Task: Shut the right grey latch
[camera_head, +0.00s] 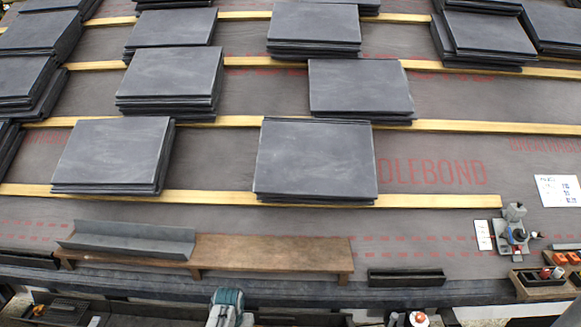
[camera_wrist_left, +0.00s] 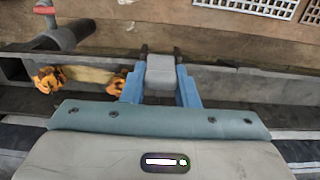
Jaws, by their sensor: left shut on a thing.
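In the left wrist view, a small grey block, which looks like the grey latch (camera_wrist_left: 160,70), sits between the two blue fingers of my left gripper (camera_wrist_left: 160,92). The fingers are shut on it, one on each side. It stands at a long grey rail (camera_wrist_left: 235,78); whether the latch is open or closed cannot be told. In the head view, the teal and pale body of my left gripper (camera_head: 226,306) shows at the bottom edge, below the wooden bench; its fingertips and the latch are not clear there. My right gripper is not in view.
Orange clamp-like pieces (camera_wrist_left: 48,80) and a grey cylinder (camera_wrist_left: 72,36) lie left of the latch. The wooden bench (camera_head: 275,253) carries a grey angled piece (camera_head: 128,240). Slate stacks (camera_head: 315,160) rest on battens. A grey tool (camera_head: 515,230) stands at the right.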

